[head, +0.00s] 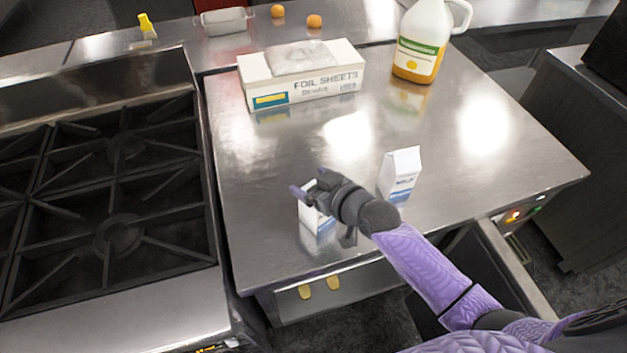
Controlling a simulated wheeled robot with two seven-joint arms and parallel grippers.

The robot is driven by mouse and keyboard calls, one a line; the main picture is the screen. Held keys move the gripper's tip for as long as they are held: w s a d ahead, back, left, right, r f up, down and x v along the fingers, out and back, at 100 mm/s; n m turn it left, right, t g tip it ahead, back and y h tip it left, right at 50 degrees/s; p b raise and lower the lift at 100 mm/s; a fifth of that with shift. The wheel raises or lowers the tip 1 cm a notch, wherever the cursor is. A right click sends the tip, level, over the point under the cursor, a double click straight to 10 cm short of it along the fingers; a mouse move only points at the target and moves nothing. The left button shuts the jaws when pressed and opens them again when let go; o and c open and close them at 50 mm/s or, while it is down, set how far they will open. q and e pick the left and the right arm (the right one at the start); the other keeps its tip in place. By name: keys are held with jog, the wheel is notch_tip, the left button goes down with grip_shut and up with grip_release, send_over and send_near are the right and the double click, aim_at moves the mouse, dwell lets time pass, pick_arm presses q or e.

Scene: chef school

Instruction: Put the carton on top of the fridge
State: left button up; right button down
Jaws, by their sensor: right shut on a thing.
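My right gripper (310,189) is shut on a small white and blue carton (309,216), near the front of the steel worktop. The gripper hides the carton's top, and I cannot tell whether its base touches the surface. A second white milk carton (400,174) stands upright on the worktop, just right of the gripper. The steel unit (270,225) under them has a lit control panel (515,216) at its right front; it may be the fridge, but I cannot be sure. My left gripper is not in view.
A foil sheets box (305,88) and a jug with orange liquid (420,45) stand at the back of the worktop. A gas stove (115,235) is on the left. An open door or drawer edge (512,268) juts out at front right. The worktop's middle is clear.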

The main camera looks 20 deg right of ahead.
grip_release()
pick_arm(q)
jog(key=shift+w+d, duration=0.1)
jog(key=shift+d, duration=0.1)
pick_arm(e)
jog(key=shift+s+d+r, duration=0.1)
jog(key=shift+s+r, duration=0.05)
jog(key=shift+r, duration=0.05)
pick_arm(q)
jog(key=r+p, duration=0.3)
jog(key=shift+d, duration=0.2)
pick_arm(e)
jog(key=v, duration=1.1)
jog(key=shift+s, duration=0.3)
jog(key=shift+d, duration=0.1)
